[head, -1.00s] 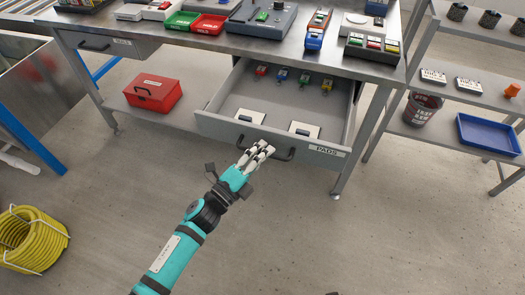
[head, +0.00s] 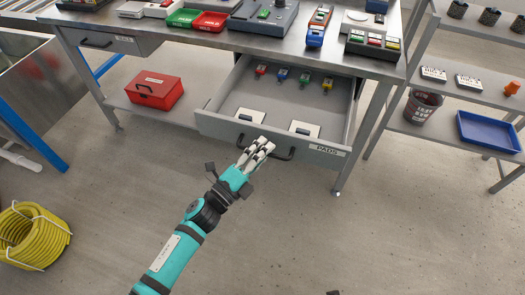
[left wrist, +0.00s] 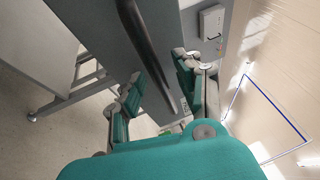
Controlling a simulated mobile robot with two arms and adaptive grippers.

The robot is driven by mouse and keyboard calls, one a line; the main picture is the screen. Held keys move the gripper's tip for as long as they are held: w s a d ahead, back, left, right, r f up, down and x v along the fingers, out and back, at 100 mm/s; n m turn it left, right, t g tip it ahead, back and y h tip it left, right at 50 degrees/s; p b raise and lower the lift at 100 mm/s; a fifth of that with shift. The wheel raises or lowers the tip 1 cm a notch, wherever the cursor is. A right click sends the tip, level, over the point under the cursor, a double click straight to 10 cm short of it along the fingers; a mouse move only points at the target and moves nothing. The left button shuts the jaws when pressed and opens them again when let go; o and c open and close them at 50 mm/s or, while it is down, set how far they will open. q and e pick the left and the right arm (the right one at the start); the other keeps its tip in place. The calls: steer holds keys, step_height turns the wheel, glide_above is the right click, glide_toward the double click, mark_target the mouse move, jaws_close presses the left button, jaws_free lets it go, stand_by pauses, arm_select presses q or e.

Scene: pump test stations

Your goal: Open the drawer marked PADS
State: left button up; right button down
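The drawer marked PADS (head: 215,125) stands pulled out under the bench, with its label at the right of the grey front. Inside are two white pads or cards and several small coloured items. Its dark bar handle (head: 282,155) is on the front and shows large in the left wrist view (left wrist: 150,50). My left gripper (head: 262,146) is at the handle's left and middle part. In the left wrist view its fingers (left wrist: 160,88) are apart, with the bar between them; contact is not clear.
A steel bench (head: 210,41) carries trays and devices. A closed drawer (head: 100,40) is at its left, and a red box (head: 155,92) sits on the lower shelf. A yellow hose coil (head: 35,235) lies at left. A shelf rack with a blue tray (head: 488,133) stands at right. Floor in front is clear.

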arm_select(q)
steer(key=v, duration=1.2)
stand_by(0.3)
